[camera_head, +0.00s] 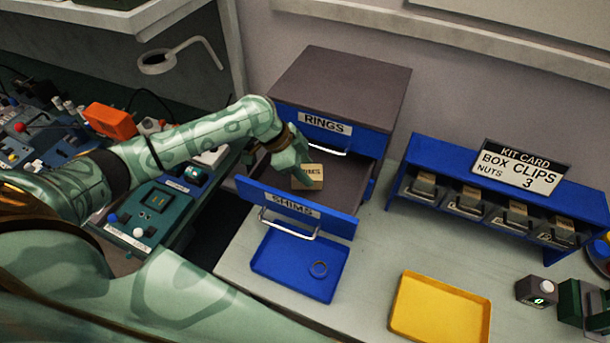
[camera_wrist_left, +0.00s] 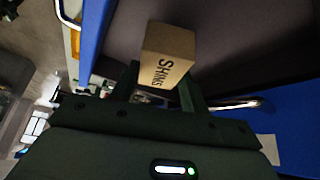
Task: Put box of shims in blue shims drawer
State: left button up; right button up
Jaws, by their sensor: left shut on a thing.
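The box of shims (camera_head: 309,177) is a small tan cardboard box with dark lettering. My left gripper (camera_head: 292,160) is shut on it, over the open blue shims drawer. In the left wrist view the box (camera_wrist_left: 166,55) reads SHIMS and sits between the two fingertips (camera_wrist_left: 160,88). The blue shims drawer (camera_head: 296,208) is pulled out, with a SHIMS label and a metal handle on its front. Whether the box touches the drawer floor I cannot tell. My right gripper is not in view.
The blue drawer marked RINGS (camera_head: 326,125) above is closed. A blue tray (camera_head: 290,264) holding a ring lies below the open drawer. A yellow tray (camera_head: 440,308) is empty. A blue rack (camera_head: 470,200) of bins with a kit card stands right. An instrument bench is left.

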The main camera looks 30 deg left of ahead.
pick_arm(q)
jog(key=shift+w+f, duration=0.15)
jog(key=shift+f, duration=1.6)
jog(key=shift+f, duration=0.15)
jog(key=o, duration=1)
jog(key=v, duration=1.2)
jog(key=shift+w+p, duration=0.1)
jog(key=shift+p, duration=0.2)
